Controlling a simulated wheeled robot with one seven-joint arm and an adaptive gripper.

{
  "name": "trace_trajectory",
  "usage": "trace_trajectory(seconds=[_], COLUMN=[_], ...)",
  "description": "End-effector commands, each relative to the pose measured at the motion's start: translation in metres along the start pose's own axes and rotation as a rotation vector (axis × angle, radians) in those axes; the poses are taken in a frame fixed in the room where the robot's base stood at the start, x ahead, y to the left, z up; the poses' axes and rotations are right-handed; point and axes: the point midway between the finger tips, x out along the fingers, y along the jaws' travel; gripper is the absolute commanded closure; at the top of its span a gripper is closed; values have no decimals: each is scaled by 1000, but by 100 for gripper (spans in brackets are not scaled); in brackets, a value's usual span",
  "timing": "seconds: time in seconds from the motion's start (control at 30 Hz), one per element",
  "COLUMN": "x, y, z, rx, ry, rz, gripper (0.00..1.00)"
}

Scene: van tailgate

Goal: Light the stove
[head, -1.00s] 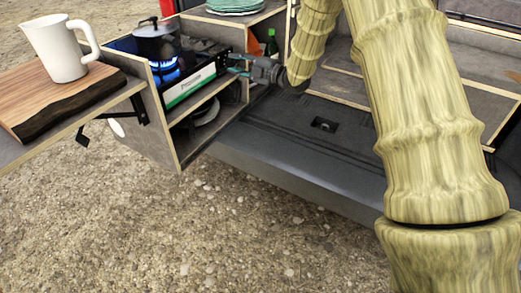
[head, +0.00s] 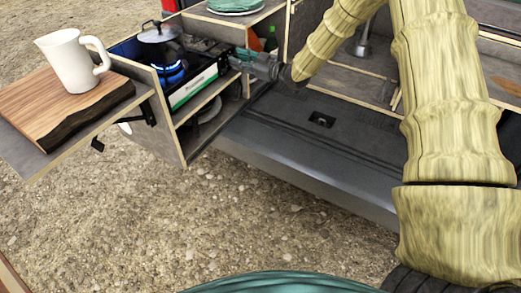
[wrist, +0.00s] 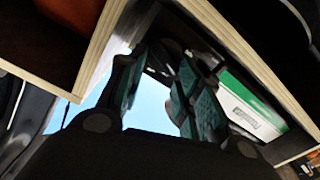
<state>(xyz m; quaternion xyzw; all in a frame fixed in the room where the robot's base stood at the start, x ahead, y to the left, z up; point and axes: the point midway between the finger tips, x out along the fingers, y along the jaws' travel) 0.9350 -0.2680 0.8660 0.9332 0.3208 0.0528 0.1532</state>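The camping stove (head: 194,87), black with a white and green front panel, sits in the pull-out wooden cabinet in the head view. A blue flame (head: 173,72) burns under the dark lidded pot (head: 158,42) on it. My gripper (head: 236,61) is at the stove's right end. In the wrist view, my gripper (wrist: 160,75) has its two teal-padded fingers apart, with a visible gap between them. The stove's green and white panel (wrist: 245,105) lies right of the fingers. A dark rounded part shows beyond the gap; I cannot tell whether it is the knob or whether a finger touches it.
Wooden cabinet walls (wrist: 225,40) surround the fingers closely. A white pitcher (head: 70,62) stands on a wooden board (head: 45,108) at the left. Green plates (head: 235,6) lie on the cabinet top, and a green bottle (head: 271,38) stands behind the gripper. Gravel ground (head: 200,220) is open in front.

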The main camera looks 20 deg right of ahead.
Motion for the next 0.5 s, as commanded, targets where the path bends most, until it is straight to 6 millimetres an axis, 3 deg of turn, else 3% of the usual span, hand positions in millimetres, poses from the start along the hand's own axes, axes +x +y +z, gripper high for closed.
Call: trace_trajectory(seconds=[0.37, 0.5], x=[-1, -24], y=[8, 7], z=[0, 2], rx=[337, 330], ry=[0, -1], rz=[3, 1], gripper=[67, 67])
